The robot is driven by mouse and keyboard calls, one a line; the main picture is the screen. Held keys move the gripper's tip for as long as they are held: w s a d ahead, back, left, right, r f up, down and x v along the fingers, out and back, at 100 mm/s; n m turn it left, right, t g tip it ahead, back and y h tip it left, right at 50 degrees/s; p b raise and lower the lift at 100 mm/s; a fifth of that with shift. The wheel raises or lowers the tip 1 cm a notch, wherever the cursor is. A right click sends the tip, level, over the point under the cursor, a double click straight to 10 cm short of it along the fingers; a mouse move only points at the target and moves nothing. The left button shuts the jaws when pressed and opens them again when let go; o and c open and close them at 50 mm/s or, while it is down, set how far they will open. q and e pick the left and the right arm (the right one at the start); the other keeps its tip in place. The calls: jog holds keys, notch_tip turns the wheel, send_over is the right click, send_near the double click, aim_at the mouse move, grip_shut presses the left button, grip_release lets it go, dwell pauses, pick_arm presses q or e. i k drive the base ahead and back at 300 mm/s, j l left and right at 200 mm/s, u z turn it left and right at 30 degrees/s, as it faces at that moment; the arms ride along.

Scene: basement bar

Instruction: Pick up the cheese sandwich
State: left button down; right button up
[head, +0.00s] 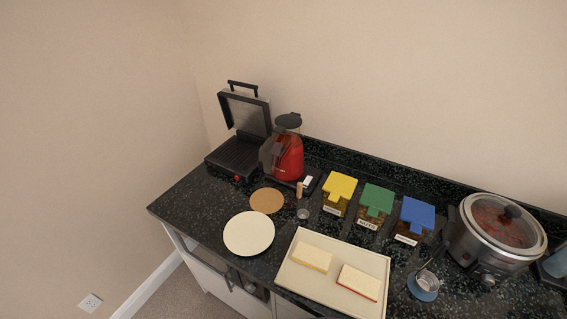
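A cream rectangular tray (322,287) lies on the dark speckled counter near its front edge. Two white-bread sandwiches lie flat on it, apart from each other. The left sandwich (312,257) shows a pale yellow filling along its edge and looks like the cheese sandwich. The right sandwich (358,281) shows a red filling along its front edge. Neither of my grippers is in the head view, and nothing touches the sandwiches.
Left of the tray are a cream plate (249,233), a round brown board (266,200) and an open contact grill (240,150). A slow cooker (497,235) and a ladle on a blue rest (426,282) are right.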

aim_at(318, 260)
jog(key=k+j+z, duration=0.1)
jog(key=j+z, duration=0.35)
jog(key=k+j+z, duration=0.2)
jog(key=j+z, duration=0.25)
jog(key=k+j+z, duration=0.2)
jog(key=z, duration=0.25)
jog(key=k+j+z, duration=0.3)
jog(key=z, duration=0.15)
jog(key=k+j+z, duration=0.2)
jog(key=z, duration=0.25)
jog(key=k, duration=0.1)
